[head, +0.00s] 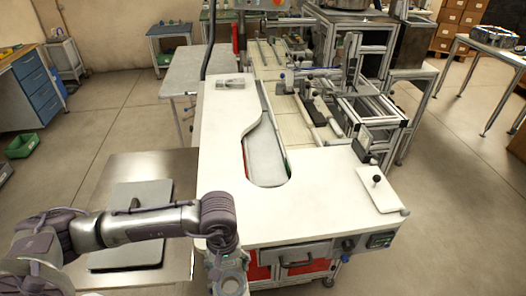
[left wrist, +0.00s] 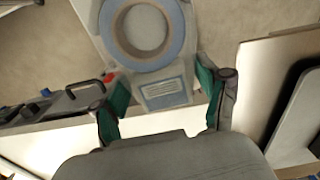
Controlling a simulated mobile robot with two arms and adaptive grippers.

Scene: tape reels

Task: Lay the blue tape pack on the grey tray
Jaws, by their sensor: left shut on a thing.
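The blue tape pack (left wrist: 176,40), a grey and blue pack with a round ring and a printed label, shows at the top of the left wrist view. My left gripper (left wrist: 163,88) is shut on its label end, with a green-padded finger on each side. My right gripper is out of view.
The metal table (head: 92,186) bears the tray. To its right stands a white workbench (head: 220,130) with a recessed channel and a small grey item (head: 234,84) at its far end. A white plate with a black knob (head: 378,190) sits at the bench's right.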

